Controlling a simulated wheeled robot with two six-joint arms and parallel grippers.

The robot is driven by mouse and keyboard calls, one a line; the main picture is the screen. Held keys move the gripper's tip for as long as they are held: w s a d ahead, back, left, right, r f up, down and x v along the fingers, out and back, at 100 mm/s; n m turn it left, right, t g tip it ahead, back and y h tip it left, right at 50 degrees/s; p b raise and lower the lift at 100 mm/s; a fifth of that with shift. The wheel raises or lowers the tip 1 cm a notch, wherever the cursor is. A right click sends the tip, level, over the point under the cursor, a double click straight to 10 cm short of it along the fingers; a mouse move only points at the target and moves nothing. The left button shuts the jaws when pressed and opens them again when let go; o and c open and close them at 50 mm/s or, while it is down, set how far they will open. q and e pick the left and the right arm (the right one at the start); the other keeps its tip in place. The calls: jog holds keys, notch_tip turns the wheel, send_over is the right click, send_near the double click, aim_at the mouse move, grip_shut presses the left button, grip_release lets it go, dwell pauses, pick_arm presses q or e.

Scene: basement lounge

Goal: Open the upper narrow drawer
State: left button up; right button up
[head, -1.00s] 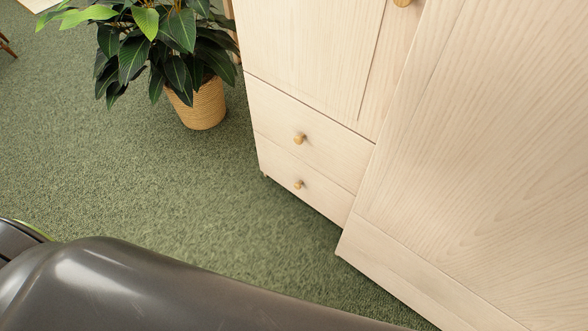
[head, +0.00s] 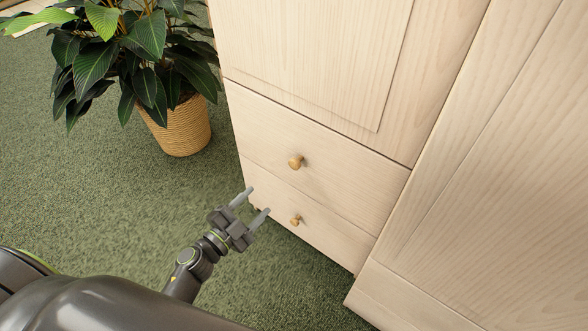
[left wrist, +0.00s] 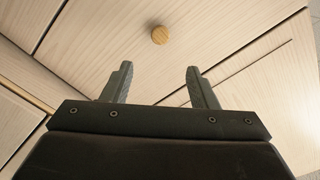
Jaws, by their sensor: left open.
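The upper narrow drawer (head: 335,155) is a pale wood front in the cabinet, closed, with a round wooden knob (head: 296,161). A lower drawer (head: 310,215) with its own knob (head: 295,220) sits below it, also closed. My left gripper (head: 257,201) is open and empty, in front of the lower drawer's left part, apart from both knobs in the head view. In the left wrist view its fingers (left wrist: 158,82) are spread, and one round knob (left wrist: 159,35) shows beyond and between them; I cannot tell which knob it is. My right gripper is not in view.
A leafy plant in a woven pot (head: 178,127) stands left of the cabinet. A larger pale wood panel (head: 480,200) stands out at the right of the drawers. Green carpet (head: 110,215) is clear in front and to the left.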

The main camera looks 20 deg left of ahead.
aim_at(292, 166)
pick_arm(q)
jog(key=b+x, duration=0.1)
jog(key=x, duration=1.4)
jog(key=shift+w+d+f+b, duration=0.1)
jog(key=shift+w+b, duration=0.2)
jog(key=shift+w, duration=0.05)
jog(key=shift+w+d, duration=0.2)
jog(key=shift+w, duration=0.3)
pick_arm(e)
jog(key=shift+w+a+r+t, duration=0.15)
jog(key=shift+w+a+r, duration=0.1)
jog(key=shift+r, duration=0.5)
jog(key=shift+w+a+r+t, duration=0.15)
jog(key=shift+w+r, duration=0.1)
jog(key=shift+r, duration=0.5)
pick_arm(q)
grip_shut()
